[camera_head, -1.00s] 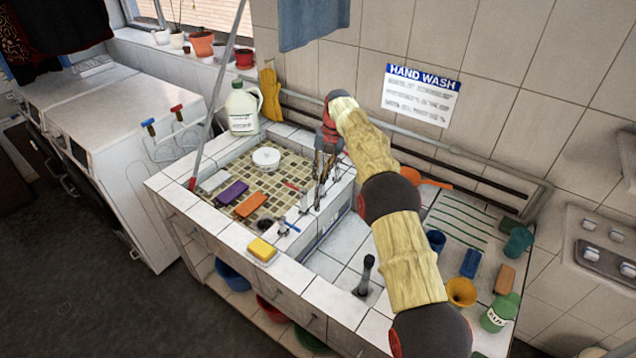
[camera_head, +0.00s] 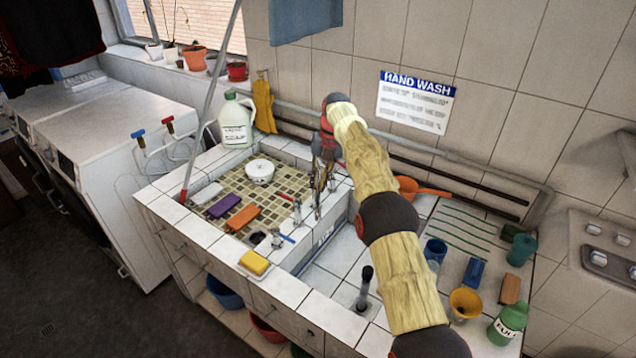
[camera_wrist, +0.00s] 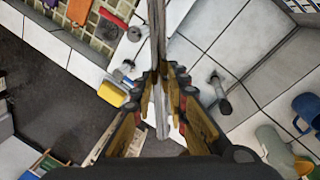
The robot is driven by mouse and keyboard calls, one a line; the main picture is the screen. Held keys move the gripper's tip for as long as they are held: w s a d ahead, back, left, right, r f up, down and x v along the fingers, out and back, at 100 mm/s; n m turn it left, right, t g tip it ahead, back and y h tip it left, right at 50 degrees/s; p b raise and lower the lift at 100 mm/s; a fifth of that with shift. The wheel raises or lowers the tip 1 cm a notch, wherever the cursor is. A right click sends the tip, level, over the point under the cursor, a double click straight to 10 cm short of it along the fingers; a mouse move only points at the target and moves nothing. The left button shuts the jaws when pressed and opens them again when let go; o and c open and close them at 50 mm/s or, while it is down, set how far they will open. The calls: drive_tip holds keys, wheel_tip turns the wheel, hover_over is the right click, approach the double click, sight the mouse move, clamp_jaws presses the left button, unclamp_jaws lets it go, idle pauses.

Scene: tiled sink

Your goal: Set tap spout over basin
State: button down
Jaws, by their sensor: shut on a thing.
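My gripper (camera_head: 322,182) is at the tap on the tiled ledge between two basins. In the wrist view its wooden fingers (camera_wrist: 162,82) are closed around the long metal tap spout (camera_wrist: 157,45), which runs up out of the picture. The left basin (camera_head: 262,195) is lined with brown and cream mosaic. The right basin (camera_head: 338,255) is lined with white tiles and has a dark upright plug piece (camera_head: 365,285). In the head view my fingers hide much of the spout, so its exact direction is hard to tell there.
A white bowl (camera_head: 260,171), a purple sponge (camera_head: 223,206) and an orange sponge (camera_head: 243,218) lie in the mosaic basin. A yellow sponge (camera_head: 254,262) is on the front ledge. Cups and a green bottle (camera_head: 507,324) stand at right. A jug (camera_head: 237,122) stands behind.

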drive_tip(key=c, duration=2.2)
unclamp_jaws()
drive_tip(key=shift+w+r, duration=0.15)
drive_tip(key=shift+r, duration=0.15)
drive_tip(key=o, duration=0.5)
drive_tip(key=shift+f, duration=0.25)
drive_tip(key=shift+c, duration=0.2)
drive_tip(key=shift+p, duration=0.5)
drive_tip(key=p, duration=0.3)
drive_tip(key=shift+a+r, duration=0.25)
drive_tip(key=shift+a, duration=0.05)
drive_tip(key=shift+a+p, duration=0.1)
drive_tip(key=shift+p, duration=0.45)
